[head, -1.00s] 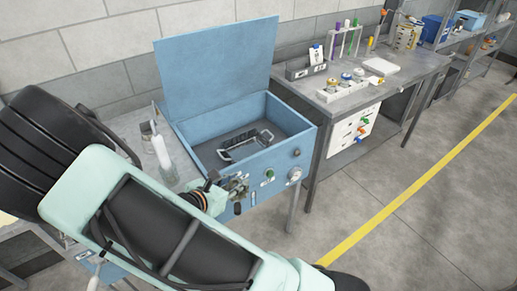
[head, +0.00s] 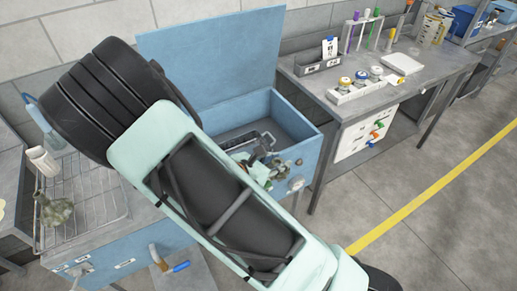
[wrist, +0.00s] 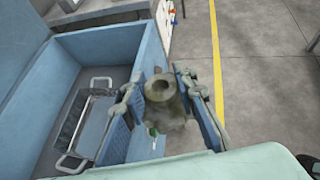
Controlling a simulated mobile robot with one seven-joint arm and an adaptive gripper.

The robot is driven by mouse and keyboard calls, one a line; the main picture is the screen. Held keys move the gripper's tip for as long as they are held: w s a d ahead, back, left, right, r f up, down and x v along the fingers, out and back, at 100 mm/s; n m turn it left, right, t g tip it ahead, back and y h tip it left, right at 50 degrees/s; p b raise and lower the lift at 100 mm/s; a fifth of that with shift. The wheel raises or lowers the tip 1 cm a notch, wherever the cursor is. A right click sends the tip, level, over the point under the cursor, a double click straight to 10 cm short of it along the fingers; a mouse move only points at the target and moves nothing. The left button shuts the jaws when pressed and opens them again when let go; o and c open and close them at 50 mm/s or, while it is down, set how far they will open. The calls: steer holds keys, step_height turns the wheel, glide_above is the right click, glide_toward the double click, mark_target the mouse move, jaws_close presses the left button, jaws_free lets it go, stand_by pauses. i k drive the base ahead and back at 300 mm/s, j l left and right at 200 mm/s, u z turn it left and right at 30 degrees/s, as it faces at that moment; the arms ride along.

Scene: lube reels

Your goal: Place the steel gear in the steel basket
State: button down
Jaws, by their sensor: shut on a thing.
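The steel gear, a dull grey-brown toothed piece with a round hole in its end (wrist: 163,104), is between the two fingers of my gripper (wrist: 165,92) in the wrist view. The fingers are shut on it from both sides. The steel basket (wrist: 90,128), a dark wire tray with light handles, sits on the floor of the open blue washer, left of my gripper. In the head view my gripper (head: 280,168) is by the washer's front right part, and my arm hides much of the basket (head: 262,138).
The blue washer (head: 312,148) has raised walls and an upright lid (head: 215,55) behind. A grey workbench (head: 400,85) with jars and tubes stands right. A wire rack (head: 100,190) with a greenish part (head: 54,212) is left. Open floor lies right.

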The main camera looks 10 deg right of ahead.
mark_target(248, 150)
steer(key=i+l+z, duration=0.15)
steer(key=i, duration=0.35)
steer(key=i+l+z, duration=0.15)
steer(key=i, duration=0.35)
